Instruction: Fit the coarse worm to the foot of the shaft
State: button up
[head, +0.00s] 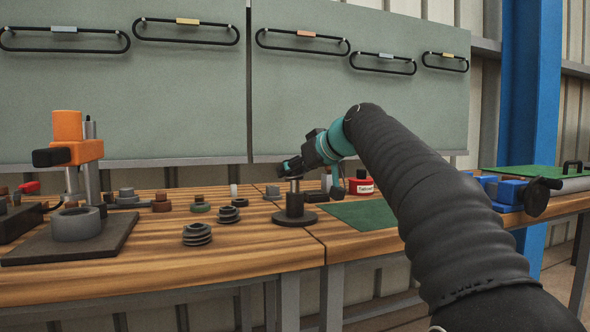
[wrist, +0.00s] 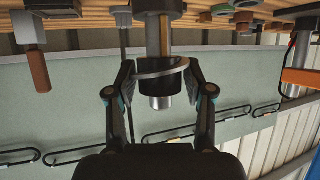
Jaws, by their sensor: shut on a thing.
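Two dark ridged worms stand on the wooden bench in the head view: a larger one (head: 197,235) in front and a smaller one (head: 229,214) behind it. I cannot surely tell which is the coarse one. The shaft (head: 294,187) stands upright in a dark round stand (head: 295,219) near the bench joint. My gripper (head: 291,168) is at the top of the shaft, shut on it. In the wrist view my gripper (wrist: 160,73) has a finger on each side of the shaft (wrist: 160,102), by a ring-like collar. The shaft's foot is hidden.
An orange-headed press (head: 75,140) and a grey ring on a dark plate (head: 70,245) stand at the left. Several small parts sit behind the worms. A green mat (head: 360,214) and red tin (head: 361,187) lie right of the stand. A blue vise (head: 508,192) is farther right.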

aim_at(303, 177)
jog(key=shift+f+b, duration=1.2)
jog(key=shift+f, duration=0.25)
jog(key=shift+f, duration=0.1)
jog(key=o, duration=1.5)
jog(key=shift+o, duration=0.2)
jog(key=v, duration=1.2)
